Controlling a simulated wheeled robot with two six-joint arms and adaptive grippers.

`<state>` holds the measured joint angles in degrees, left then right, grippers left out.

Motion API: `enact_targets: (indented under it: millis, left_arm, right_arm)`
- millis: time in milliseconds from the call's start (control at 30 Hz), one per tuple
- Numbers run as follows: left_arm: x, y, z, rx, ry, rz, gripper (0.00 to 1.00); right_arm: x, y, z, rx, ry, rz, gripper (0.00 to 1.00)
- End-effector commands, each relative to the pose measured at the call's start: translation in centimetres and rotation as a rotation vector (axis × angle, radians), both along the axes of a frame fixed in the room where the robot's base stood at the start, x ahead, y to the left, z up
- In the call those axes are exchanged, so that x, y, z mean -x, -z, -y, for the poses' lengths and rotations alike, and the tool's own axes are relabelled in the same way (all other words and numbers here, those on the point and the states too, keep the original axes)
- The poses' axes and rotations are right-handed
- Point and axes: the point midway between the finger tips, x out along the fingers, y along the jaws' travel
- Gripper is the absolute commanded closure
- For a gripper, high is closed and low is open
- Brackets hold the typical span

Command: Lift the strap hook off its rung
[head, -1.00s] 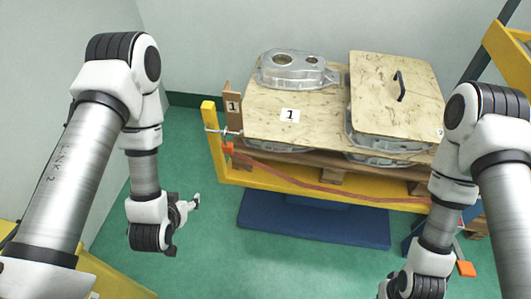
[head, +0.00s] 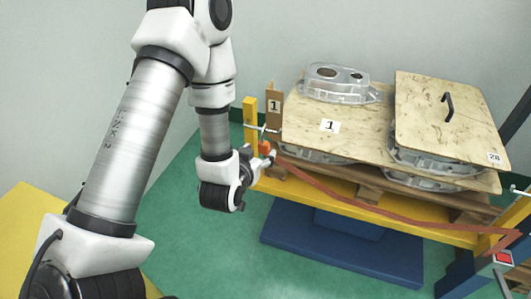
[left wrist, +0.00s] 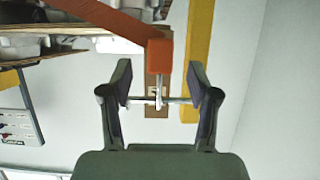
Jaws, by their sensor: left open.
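The orange strap (head: 385,217) runs along the front of the yellow rack. Its orange end block (head: 265,147) is at the left post, and it also shows in the left wrist view (left wrist: 160,58). In that view the metal strap hook (left wrist: 158,92) hangs from the block and meets a thin crosswise rung (left wrist: 140,101). My left gripper (head: 268,161) is close to the hook. In the left wrist view its open fingers (left wrist: 160,80) stand on either side of the hook, with a gap to it on both sides. My right gripper is out of view.
The yellow post (head: 250,121) and a brown board labelled 1 (head: 274,106) stand right by the hook. Wooden boards (head: 365,132) with aluminium castings (head: 340,84) fill the rack behind. The green floor (head: 190,248) in front is clear.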

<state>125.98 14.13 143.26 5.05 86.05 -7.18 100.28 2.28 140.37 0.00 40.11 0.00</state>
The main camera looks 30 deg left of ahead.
Motion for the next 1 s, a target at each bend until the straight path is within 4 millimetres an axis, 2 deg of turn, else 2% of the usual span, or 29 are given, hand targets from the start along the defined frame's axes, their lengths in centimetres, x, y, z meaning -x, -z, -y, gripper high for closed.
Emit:
enact_targets:
  millis: [33, 200, 233, 400, 633, 767, 800, 1000]
  left_arm:
    - [-0.3, 0.6, -0.1, -0.001, -0.001, 0.005, 0.4]
    - [-1.4, 1.3, -0.3, 0.001, 0.0, 0.008, 0.4]
    - [-2.2, 0.7, -0.6, 0.001, -0.001, 0.007, 0.4]
    - [-4.5, 1.4, -1.1, 0.0, 0.0, 0.001, 0.4]
    - [-4.6, 1.4, -1.1, 0.0, 0.001, 0.0, 0.4]
    - [-4.6, 1.4, -1.1, 0.0, 0.001, 0.0, 0.86]
    - [-4.6, 1.5, -1.1, 0.0, 0.001, 0.0, 1.0]
    - [-4.6, 1.4, -1.1, 0.0, 0.001, 0.001, 1.0]
  right_arm:
    - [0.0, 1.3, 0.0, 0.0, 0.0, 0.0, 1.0]
    - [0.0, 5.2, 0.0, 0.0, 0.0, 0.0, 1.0]
    - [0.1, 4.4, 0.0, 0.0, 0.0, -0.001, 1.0]
    - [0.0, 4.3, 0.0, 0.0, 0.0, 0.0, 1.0]
    - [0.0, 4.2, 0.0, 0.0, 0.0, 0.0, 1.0]
    - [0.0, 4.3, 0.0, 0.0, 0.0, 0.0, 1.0]
    - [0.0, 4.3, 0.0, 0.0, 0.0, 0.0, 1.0]
    - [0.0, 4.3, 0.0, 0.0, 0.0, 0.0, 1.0]
